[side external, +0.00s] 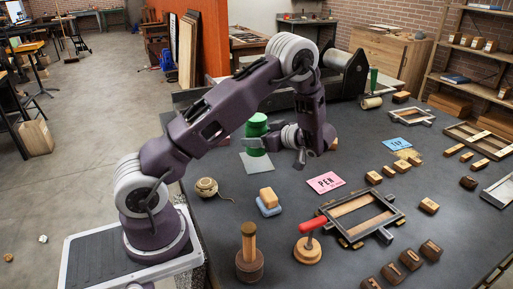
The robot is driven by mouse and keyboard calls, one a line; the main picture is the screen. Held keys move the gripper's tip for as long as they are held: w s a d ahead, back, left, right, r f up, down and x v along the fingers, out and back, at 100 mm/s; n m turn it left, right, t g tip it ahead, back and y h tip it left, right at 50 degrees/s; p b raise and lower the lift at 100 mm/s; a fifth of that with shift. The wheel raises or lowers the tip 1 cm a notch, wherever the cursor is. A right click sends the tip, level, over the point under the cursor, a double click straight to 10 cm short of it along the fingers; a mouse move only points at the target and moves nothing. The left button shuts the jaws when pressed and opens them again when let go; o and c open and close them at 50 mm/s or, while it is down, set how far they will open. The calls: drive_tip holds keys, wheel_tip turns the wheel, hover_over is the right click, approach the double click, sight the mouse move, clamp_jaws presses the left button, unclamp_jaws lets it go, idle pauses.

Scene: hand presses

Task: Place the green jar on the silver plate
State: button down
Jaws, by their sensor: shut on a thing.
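The green jar (257,125) is upright in the side external view, left of my wrist and at the back edge of the silver plate (258,165). The plate is a flat grey square on the dark table. My gripper (264,142) reaches in from the right and is shut on the green jar near its lower part. The jar's base overlaps the plate in the picture; I cannot tell whether it touches the plate or hangs just above it. My gripper partly hides the jar's lower side.
A round coil (206,187) and a sponge-like block on a blue base (269,202) lie in front of the plate. The table left of the plate is clear.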

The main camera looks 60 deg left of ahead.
drive_tip(key=shift+f, duration=1.55)
drive_tip(key=shift+c, duration=2.1)
unclamp_jaws()
drive_tip(key=shift+f, duration=0.2)
